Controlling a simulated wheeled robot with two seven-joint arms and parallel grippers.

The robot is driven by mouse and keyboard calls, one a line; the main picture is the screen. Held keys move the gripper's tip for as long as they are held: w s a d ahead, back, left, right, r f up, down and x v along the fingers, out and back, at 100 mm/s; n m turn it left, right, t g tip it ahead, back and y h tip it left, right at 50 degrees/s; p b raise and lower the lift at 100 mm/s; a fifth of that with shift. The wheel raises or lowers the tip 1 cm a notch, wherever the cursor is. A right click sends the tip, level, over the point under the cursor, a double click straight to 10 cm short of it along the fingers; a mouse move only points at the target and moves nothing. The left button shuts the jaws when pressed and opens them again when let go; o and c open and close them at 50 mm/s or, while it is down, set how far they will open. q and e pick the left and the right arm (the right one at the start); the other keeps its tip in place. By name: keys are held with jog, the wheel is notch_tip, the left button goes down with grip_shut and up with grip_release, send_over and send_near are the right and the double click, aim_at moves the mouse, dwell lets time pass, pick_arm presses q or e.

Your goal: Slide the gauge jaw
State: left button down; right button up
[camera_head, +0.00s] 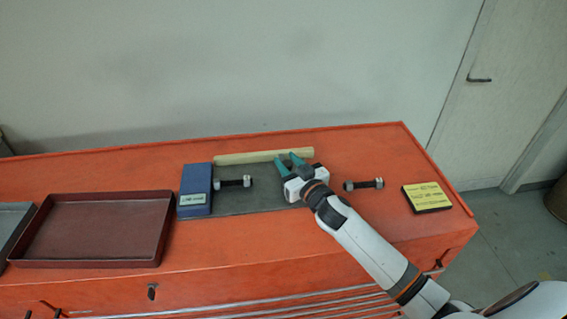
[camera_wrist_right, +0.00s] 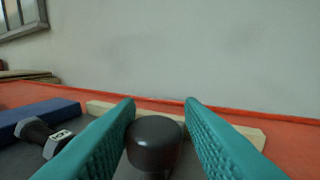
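The gauge has a grey plate (camera_head: 245,201) with a blue block (camera_head: 196,184), labelled, at its left end; the block also shows in the right wrist view (camera_wrist_right: 38,116). A black round knob (camera_wrist_right: 154,143), apparently on the gauge jaw, stands between the fingers of my right gripper (camera_wrist_right: 160,125). The teal fingers are apart, one on each side of the knob; contact is not clear. In the head view my right gripper (camera_head: 287,161) covers the plate's right part and hides most of the jaw. My left gripper is out of view.
A pale wooden strip (camera_head: 248,157) lies behind the plate.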

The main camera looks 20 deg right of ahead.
jog(key=shift+o, duration=1.2)
jog(key=shift+s+d+f, duration=0.1)
jog(key=shift+d, duration=0.2)
jog(key=shift+a, duration=0.1)
jog(key=shift+s+a, duration=0.1)
jog(key=s+b, duration=0.1)
jog(key=s, duration=0.2)
jog(key=s+d+b, duration=0.1)
jog(key=s, duration=0.3)
jog(key=s+b, duration=0.1)
jog(key=s, duration=0.2)
jog(key=shift+s+d+f, duration=0.1)
jog(key=shift+s+d, duration=0.15)
jog(key=shift+d, duration=0.05)
jog(key=shift+s+d, duration=0.15)
jog(key=shift+s, duration=0.45)
